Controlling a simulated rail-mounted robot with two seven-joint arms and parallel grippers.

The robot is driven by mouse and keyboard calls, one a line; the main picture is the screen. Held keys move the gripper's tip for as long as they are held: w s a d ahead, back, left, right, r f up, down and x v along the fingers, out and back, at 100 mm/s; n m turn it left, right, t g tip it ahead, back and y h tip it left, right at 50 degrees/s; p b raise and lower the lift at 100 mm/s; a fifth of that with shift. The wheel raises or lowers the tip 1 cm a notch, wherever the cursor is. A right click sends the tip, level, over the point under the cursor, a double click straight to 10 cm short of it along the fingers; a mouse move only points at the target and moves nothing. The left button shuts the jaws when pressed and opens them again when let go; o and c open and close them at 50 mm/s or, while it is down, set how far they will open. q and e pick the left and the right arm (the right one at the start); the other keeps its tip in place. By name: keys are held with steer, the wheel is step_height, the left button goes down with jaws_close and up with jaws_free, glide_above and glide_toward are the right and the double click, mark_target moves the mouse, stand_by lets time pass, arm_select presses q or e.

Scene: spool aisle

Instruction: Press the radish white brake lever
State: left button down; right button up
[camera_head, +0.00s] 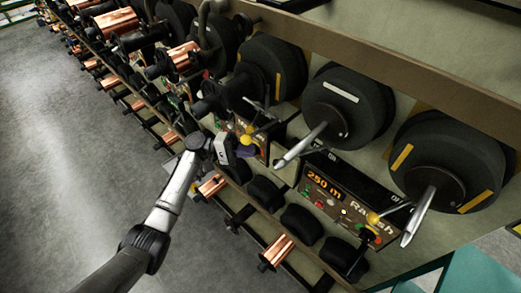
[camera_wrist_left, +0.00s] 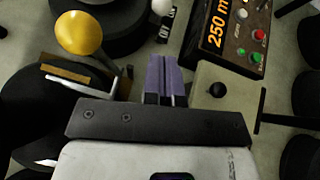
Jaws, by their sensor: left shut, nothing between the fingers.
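The radish panel (camera_head: 345,195), marked "Radish" and "250 m", is right of centre in the head view. Its display and buttons show at the upper right of the left wrist view (camera_wrist_left: 228,35). A small white knob (camera_wrist_left: 162,6) beside a label is at the top of the wrist view. I cannot tell whether it is the white brake lever. My left gripper (camera_head: 246,150) is left of the radish panel, near a yellow ball knob (camera_head: 246,139). Its purple fingers (camera_wrist_left: 163,70) are shut and empty, apart from the white knob. The yellow knob also shows in the wrist view (camera_wrist_left: 78,32).
Large black spools (camera_head: 347,105) line the rack, with silver rods (camera_head: 300,146) sticking out. A second yellow knob (camera_head: 373,218) is at the radish panel's right. Copper spools (camera_head: 277,251) sit below. The grey floor (camera_head: 70,150) at left is clear.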

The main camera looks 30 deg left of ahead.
arm_select(q)
steer(key=p+x, duration=0.1)
steer(key=x, duration=0.8)
arm_select(e)
steer(key=shift+r, duration=0.75)
steer(key=shift+d, duration=0.1)
